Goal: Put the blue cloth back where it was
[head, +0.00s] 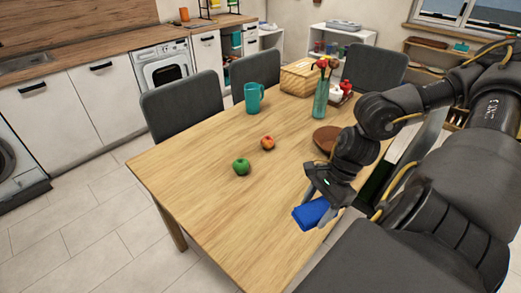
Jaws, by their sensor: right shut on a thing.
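A blue cloth (311,213) hangs from my right gripper (325,203), over the near right part of the wooden table (215,206). The gripper is shut on the cloth. The gripper and forearm hide part of the table's right side. I cannot tell if the cloth touches the table top. My left gripper is not in view.
A green apple (241,166) and a red-orange apple (267,142) lie mid-table. Behind them stand a teal mug (254,98), a glass vase (320,98) and a wicker basket (298,79). A brown plate (326,138) lies left of my arm. The table's left front is clear. Grey chairs (184,103) surround the table.

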